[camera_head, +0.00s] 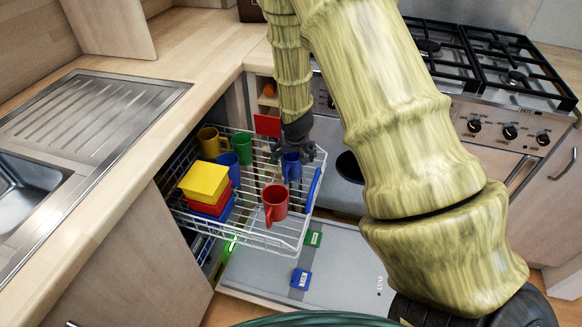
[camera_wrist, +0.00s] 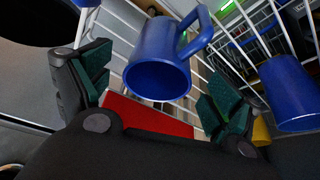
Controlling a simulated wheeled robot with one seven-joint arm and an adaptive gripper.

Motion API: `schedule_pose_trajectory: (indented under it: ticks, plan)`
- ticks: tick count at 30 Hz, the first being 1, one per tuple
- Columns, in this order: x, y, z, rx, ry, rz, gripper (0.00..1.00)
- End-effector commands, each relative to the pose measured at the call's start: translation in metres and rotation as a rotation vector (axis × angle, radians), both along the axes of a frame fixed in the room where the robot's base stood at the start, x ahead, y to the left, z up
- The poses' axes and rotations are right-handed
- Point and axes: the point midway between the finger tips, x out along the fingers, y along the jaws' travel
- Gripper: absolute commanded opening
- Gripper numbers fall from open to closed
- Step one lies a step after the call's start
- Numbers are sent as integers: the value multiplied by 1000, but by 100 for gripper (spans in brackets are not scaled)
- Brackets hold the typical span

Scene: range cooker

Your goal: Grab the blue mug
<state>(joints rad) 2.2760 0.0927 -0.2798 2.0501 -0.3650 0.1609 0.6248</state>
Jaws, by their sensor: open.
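A blue mug (camera_head: 291,166) stands near the back right of the pulled-out dish rack (camera_head: 250,222). My gripper (camera_head: 304,150) is directly at this mug, coming from above. In the wrist view the same mug (camera_wrist: 160,62) lies between the two spread fingers of my gripper (camera_wrist: 155,72), with its handle toward the upper right. The fingers are open, with visible gaps to the mug on both sides. A second blue mug (camera_head: 228,160) stands further left in the rack; it appears in the wrist view (camera_wrist: 288,93) at the right edge, outside the fingers.
A red mug (camera_head: 275,202), a green mug (camera_head: 242,147) and a yellow mug (camera_head: 211,143) share the rack with yellow, red and blue boxes (camera_head: 204,182). A red panel (camera_head: 267,125) stands at the rack's back. The counter (camera_head: 215,55) and cooker (camera_head: 500,130) flank the rack.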

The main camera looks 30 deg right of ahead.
Motion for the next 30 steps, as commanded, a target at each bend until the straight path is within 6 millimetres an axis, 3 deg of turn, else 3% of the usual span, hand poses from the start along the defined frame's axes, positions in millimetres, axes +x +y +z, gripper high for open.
schedule_pose_trajectory:
  ticks: [7, 18, 29, 30]
  plan:
    - [5, -1, -10, 0, 0, 3, 92]
    - [22, -10, -45, -1, 0, 4, 92]
    - [25, -11, -50, -1, 0, 4, 92]
    - [25, -11, -50, -1, -1, 4, 88]
